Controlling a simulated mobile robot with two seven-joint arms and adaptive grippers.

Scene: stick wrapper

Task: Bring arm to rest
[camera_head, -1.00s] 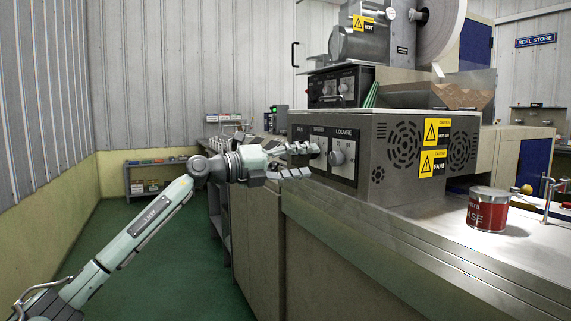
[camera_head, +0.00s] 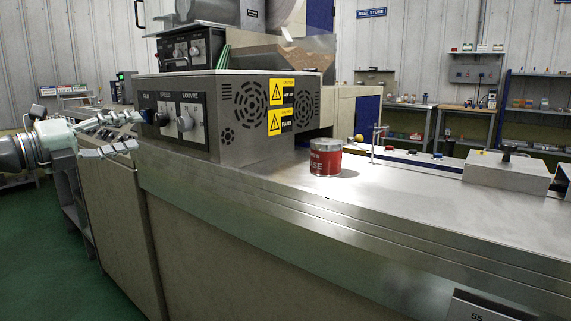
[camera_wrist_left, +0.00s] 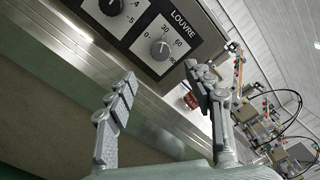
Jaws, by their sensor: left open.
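My left gripper (camera_head: 117,135) is at the left of the head view, beside the front of the grey control box (camera_head: 228,110). Its two fingers are apart with nothing between them. The box panel (camera_head: 180,117) carries FAN, SPEED and LOUVRE knobs. In the left wrist view the open fingers (camera_wrist_left: 160,105) point toward the LOUVRE knob (camera_wrist_left: 160,50), with a gap between fingers and panel. In the head view the fingertips lie close to the FAN knob (camera_head: 148,116); I cannot tell whether they touch. My right gripper is not in view.
A red tin (camera_head: 325,157) stands on the steel counter (camera_head: 400,205) right of the box. A metal block (camera_head: 508,171) sits farther right. Shelves (camera_head: 535,110) line the back wall. Green floor (camera_head: 50,250) is open at the lower left.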

